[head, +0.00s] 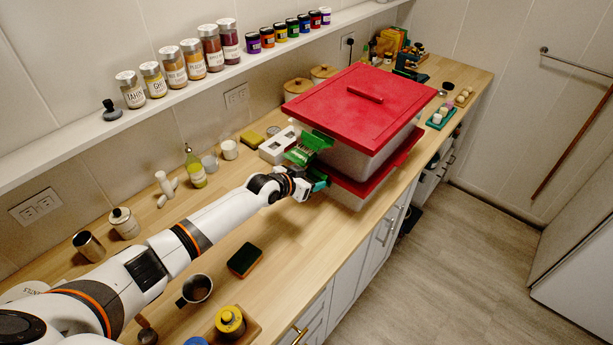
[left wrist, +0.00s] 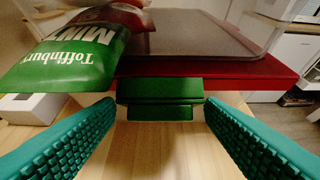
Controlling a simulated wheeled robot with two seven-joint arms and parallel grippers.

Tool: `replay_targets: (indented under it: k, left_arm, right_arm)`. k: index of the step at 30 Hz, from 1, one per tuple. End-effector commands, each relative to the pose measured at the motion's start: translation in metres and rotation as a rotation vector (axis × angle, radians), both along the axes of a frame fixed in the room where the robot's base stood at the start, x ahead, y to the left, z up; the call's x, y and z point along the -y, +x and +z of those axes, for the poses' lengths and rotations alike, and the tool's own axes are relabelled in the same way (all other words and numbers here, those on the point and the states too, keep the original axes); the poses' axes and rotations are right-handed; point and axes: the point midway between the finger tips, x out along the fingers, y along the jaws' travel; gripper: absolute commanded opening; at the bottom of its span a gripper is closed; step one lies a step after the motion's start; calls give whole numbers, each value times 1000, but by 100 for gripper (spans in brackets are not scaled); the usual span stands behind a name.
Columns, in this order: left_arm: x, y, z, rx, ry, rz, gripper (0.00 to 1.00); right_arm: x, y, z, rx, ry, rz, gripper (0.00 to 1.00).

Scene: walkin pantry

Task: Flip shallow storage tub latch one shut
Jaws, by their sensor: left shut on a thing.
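Two storage tubs with red lids are stacked on the counter in the head view. The shallow storage tub (head: 348,199) is underneath, and the deeper tub (head: 357,151) stands on its lid. In the left wrist view a green latch (left wrist: 160,90) sits at the edge of the shallow tub's red lid (left wrist: 235,80), centred between my fingers. My left gripper (head: 319,183), which also shows in the left wrist view (left wrist: 161,106), is shut on this latch, one teal finger at each side. Whether the latch is fastened I cannot tell. My right gripper is out of view.
A green mint bag (left wrist: 62,62) overhangs left of the latch, close above my left finger. A white block with openings (head: 278,147) stands behind the gripper. A sponge (head: 245,260) and a metal mug (head: 196,289) lie nearer.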

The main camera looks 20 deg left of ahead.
Motion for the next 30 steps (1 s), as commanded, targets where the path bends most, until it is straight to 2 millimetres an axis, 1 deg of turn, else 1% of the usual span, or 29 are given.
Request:
replay_targets:
  k: [1,9,22,23,30]
  left_arm:
    - [1,2,4,-18,8,0,41]
    - [3,4,4,-85,35,-1,41]
    - [3,4,4,-93,37,-2,41]
    - [3,4,4,-93,37,-2,68]
    - [3,5,4,-92,37,-1,68]
  right_arm:
    - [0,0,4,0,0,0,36]
    - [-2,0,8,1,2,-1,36]
    - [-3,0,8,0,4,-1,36]
    - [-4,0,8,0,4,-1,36]
    - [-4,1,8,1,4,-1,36]
